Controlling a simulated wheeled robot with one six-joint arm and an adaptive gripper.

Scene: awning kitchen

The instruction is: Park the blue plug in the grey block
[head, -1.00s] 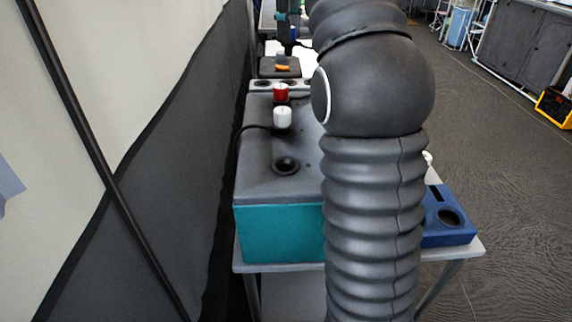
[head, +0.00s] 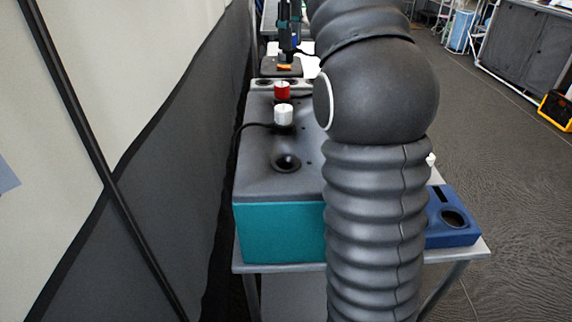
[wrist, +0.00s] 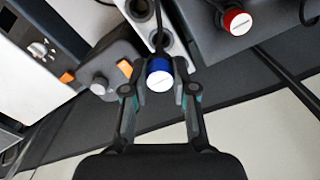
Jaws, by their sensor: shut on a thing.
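The blue plug (wrist: 160,77) has a white round top and a dark cable in the wrist view. My gripper (wrist: 160,84) is shut on it, one finger on each side.
A red plug (head: 282,90) and a white plug (head: 283,114) stand on the dark-topped teal box (head: 275,235). A dark unit with orange parts (wrist: 104,76) is left of my gripper. A blue holder (head: 452,233) sits at right. A grey wall (head: 150,190) runs along the left.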

